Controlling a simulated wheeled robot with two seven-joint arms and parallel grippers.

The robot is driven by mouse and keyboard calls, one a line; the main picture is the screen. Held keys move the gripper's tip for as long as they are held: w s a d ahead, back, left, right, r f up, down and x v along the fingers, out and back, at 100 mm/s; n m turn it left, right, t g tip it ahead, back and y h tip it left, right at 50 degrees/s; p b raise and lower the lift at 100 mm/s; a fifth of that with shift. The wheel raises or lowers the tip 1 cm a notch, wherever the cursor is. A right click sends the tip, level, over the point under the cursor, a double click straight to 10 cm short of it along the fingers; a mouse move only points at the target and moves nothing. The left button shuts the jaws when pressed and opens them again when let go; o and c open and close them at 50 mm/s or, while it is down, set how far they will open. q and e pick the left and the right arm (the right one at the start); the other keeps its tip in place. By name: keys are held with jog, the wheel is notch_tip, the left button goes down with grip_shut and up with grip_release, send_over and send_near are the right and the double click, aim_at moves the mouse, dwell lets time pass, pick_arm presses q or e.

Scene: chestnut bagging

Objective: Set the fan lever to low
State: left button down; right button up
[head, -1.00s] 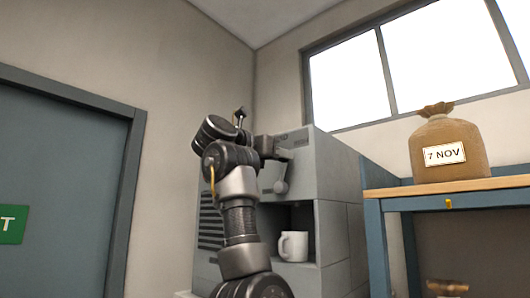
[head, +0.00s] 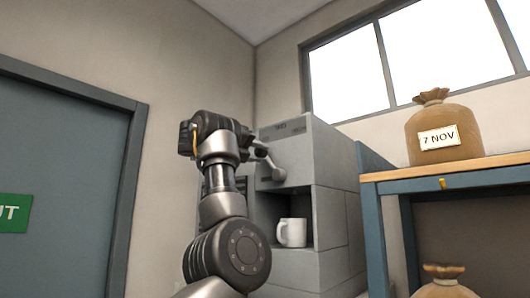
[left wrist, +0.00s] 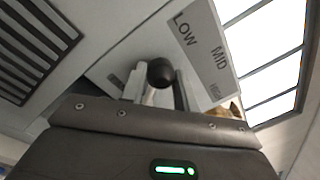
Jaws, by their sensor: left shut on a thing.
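The fan lever (head: 269,162) is on the front of a grey machine (head: 333,158), with a round grey hub at its lower end. It leans up and to the left in the head view. My left gripper (head: 257,148) is at its upper end. In the left wrist view, the dark round lever knob (left wrist: 160,72) sits between the two fingers, which are shut on it. The panel beside it carries the marks LOW (left wrist: 183,29), MID (left wrist: 218,58) and a partly hidden one. Which mark the lever points to, I cannot tell. My right gripper is not in view.
A white mug (head: 291,232) stands in the machine's recess below the lever. A tied sack marked 7 NOV (head: 447,130) stands on a wood-topped blue bench (head: 420,180) at right, with another sack (head: 445,283) below. A blue-grey door (head: 65,190) is at left.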

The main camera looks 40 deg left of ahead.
pick_arm(q)
jog(key=shift+w+a+f, duration=0.1)
jog(key=shift+a+f, duration=0.1)
jog(key=shift+f, duration=0.1)
dwell(0.4)
jog(key=c, duration=1.1)
grip_release()
jog(key=shift+a, duration=0.1)
jog(key=shift+o, duration=0.2)
jog(key=s+b, duration=0.7)
jog(key=s, duration=0.3)
jog(key=shift+s+a+f, duration=0.15)
jog(key=shift+s+f, duration=0.15)
jog(key=shift+s, duration=0.1)
jog(key=shift+a, duration=0.1)
